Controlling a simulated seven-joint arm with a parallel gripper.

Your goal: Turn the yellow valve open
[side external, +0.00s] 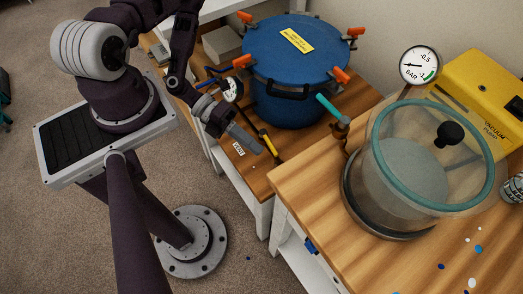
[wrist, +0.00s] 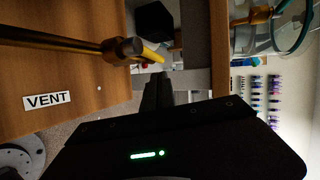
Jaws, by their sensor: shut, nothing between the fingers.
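The yellow valve handle (side external: 269,143) sits low in front of the blue pot in the side view. In the wrist view the yellow handle (wrist: 152,55) sticks out from the end of a brass pipe fitting (wrist: 122,50). A white "VENT" label (side external: 238,149) lies on the wood near it. My gripper (side external: 256,147) is shut and empty, its fingertips close beside the handle. In the wrist view my fingers (wrist: 158,80) show dark just below the handle's tip. I cannot tell whether they touch it.
The blue pot (side external: 293,75) with orange clamps stands behind the valve. A clear chamber (side external: 405,180) with a teal rim is on the right wooden bench (side external: 310,190), with a gauge (side external: 419,65) and yellow vacuum pump (side external: 470,90) behind. A gap separates the benches.

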